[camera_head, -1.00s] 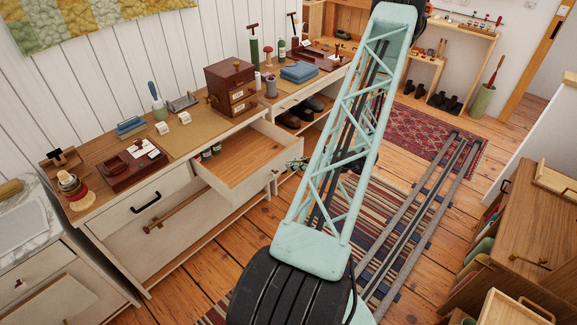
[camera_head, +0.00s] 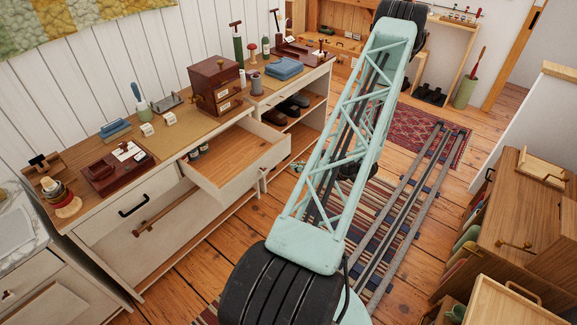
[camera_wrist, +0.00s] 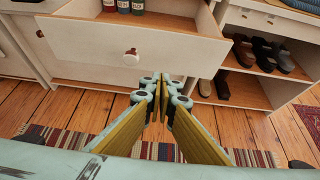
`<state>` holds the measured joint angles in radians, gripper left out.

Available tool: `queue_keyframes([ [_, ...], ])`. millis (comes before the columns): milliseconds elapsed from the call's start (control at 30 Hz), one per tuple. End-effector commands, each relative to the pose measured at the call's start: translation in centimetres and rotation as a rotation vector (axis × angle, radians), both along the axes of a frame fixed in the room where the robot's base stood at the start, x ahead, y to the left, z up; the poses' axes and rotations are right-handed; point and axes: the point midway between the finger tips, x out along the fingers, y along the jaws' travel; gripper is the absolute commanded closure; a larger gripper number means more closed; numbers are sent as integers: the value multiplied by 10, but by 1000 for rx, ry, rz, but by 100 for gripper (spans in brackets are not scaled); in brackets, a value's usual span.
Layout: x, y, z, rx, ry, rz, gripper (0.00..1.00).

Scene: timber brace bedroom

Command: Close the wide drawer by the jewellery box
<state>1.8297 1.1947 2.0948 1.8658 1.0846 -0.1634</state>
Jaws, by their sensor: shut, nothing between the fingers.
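The wide drawer (camera_head: 237,165) stands open, pulled well out of the white cabinet below the jewellery box. Its pale wooden inside shows, with small dark bottles at the back left. The dark red-brown jewellery box (camera_head: 215,88) sits on the worktop behind and above it. In the wrist view the drawer's white front (camera_wrist: 95,52) faces me, with a red-brown and white knob (camera_wrist: 131,57). My gripper (camera_wrist: 160,82) is shut and empty, its fingertips low and just right of the knob in the picture. I cannot tell whether they touch the drawer front.
Right of the drawer, an open shelf (camera_wrist: 250,90) holds dark shoes. A closed drawer with a black handle (camera_head: 133,206) is at the left. The wooden floor and striped rug (camera_wrist: 75,145) lie below. Rails (camera_head: 415,200) run at the right, and a wooden cabinet (camera_head: 520,220) stands beyond.

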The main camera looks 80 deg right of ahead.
Motion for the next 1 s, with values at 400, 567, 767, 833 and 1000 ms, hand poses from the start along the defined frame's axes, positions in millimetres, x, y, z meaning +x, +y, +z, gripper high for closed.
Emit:
queue_keyframes([
  [400,27,-13,-17,0,0,2,100],
  [567,41,-20,-26,0,0,2,100],
  [767,58,-29,-38,0,0,2,100],
  [833,65,-32,-42,-1,0,3,100],
  [1000,80,-40,-48,-1,1,3,100],
])
